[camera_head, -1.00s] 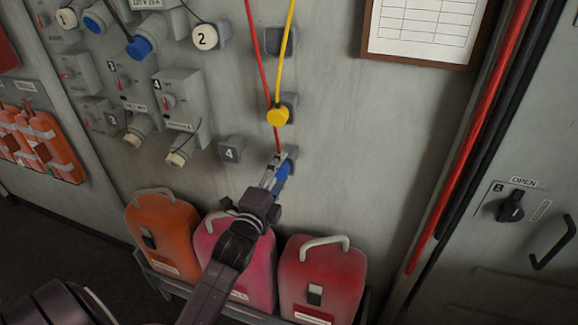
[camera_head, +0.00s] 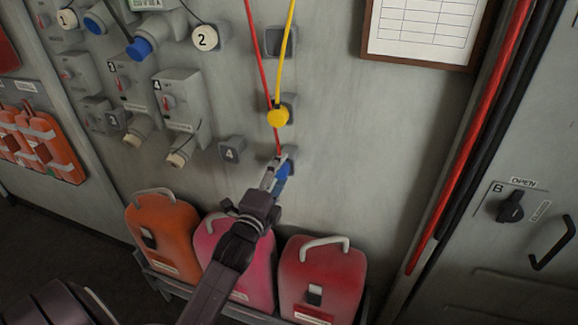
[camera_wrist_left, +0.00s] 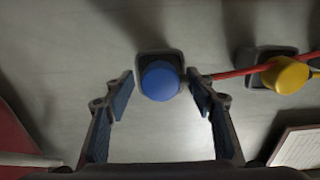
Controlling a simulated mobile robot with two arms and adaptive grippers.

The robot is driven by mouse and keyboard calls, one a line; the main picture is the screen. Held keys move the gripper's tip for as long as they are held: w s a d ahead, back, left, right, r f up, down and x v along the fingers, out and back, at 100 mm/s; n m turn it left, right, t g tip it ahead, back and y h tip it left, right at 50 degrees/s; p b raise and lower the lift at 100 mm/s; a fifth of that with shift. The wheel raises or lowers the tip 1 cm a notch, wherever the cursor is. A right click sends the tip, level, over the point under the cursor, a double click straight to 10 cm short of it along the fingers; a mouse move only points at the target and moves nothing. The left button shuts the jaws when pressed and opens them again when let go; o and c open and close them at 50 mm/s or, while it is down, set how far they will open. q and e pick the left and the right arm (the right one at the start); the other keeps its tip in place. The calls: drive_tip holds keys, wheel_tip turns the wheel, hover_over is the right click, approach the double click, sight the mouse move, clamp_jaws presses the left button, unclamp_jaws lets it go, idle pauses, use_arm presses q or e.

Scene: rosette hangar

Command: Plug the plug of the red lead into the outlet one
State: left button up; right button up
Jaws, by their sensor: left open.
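The red lead (camera_head: 262,75) runs down the wall to a blue plug (camera_head: 283,170), which sits at a grey wall holder. In the left wrist view the blue plug (camera_wrist_left: 160,80) is seen end-on against its dark holder, with the red lead (camera_wrist_left: 243,72) going off to the right. My left gripper (camera_head: 277,169) is at the blue plug; its open fingers (camera_wrist_left: 163,98) stand on either side of the plug, with a gap visible on each side. My right gripper is not in view.
A yellow plug (camera_head: 278,116) on a yellow lead sits just above. Orange, pink and red canisters (camera_head: 322,275) stand below. A red pipe (camera_head: 470,140) runs on the right.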

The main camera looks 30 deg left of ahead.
sight(279, 173)
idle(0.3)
use_arm(q)
drive_tip(key=shift+c, duration=0.7)
clamp_jaws()
drive_tip(key=shift+s, duration=0.15)
drive_tip(key=shift+s+p, duration=0.15)
drive_tip(key=shift+p, duration=0.2)
drive_tip(key=shift+p+v, duration=0.65)
drive_tip(key=shift+v, duration=1.05)
drive_tip(key=shift+p+v, duration=0.3)
drive_tip(key=shift+v, duration=0.65)
drive_tip(key=shift+d, duration=0.1)
